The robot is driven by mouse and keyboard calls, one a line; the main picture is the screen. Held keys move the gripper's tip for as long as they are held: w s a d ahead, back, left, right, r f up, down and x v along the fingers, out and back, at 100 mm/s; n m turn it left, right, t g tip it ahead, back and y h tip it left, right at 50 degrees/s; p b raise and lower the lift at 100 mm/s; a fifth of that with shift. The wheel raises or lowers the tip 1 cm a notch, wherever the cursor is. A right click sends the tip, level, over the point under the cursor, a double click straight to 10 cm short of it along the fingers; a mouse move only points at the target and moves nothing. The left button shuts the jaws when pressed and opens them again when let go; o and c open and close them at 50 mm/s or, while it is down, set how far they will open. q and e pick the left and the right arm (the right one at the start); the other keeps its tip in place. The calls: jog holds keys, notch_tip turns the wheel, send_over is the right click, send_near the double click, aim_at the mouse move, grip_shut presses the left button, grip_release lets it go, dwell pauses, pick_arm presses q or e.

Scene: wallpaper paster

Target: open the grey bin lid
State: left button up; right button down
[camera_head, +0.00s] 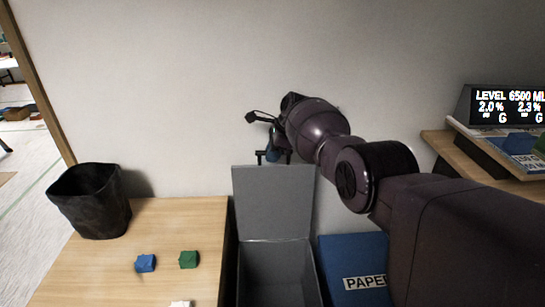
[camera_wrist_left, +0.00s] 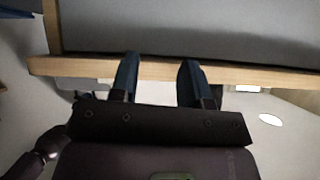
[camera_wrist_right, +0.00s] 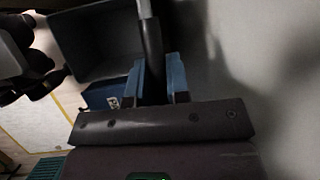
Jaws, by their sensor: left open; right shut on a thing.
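The grey bin (camera_head: 277,272) stands right of the wooden table, its inside in view. Its grey lid (camera_head: 272,202) stands upright at the back of the opening. My right gripper (camera_head: 272,152) is at the lid's top edge; in the right wrist view my right gripper (camera_wrist_right: 160,70) is shut on the lid, whose dark part (camera_wrist_right: 151,50) shows between the fingers. The exact contact is partly hidden. In the left wrist view my left gripper (camera_wrist_left: 160,70) is open and empty, by the wooden edge (camera_wrist_left: 230,72) of a surface. It is not in the head view.
A blue bin (camera_head: 355,258) marked PAPER stands right of the grey bin, partly behind my right arm. The wooden table (camera_head: 190,225) holds a black basket (camera_head: 92,202), a blue block (camera_head: 145,263) and a green block (camera_head: 189,259). A wall stands close behind.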

jog(key=shift+f, duration=0.1)
pick_arm(q)
jog(key=shift+w+r, duration=0.2)
jog(key=shift+w, duration=0.05)
jog(key=shift+f, duration=0.1)
pick_arm(e)
jog(key=c, duration=1.2)
grip_release()
pick_arm(q)
jog(key=shift+s+f, duration=0.15)
jog(key=shift+s, duration=0.2)
pick_arm(e)
jog(key=shift+o, duration=0.5)
pick_arm(q)
notch_tip(320, 180, up, 7)
jog(key=w+p, duration=0.1)
jog(key=p, duration=0.4)
jog(key=shift+f+p, duration=0.2)
jog(key=shift+p, duration=0.15)
pick_arm(e)
jog(key=v, duration=1.1)
pick_arm(q)
jog(key=shift+w, duration=0.1)
pick_arm(e)
jog(key=shift+d+f, duration=0.1)
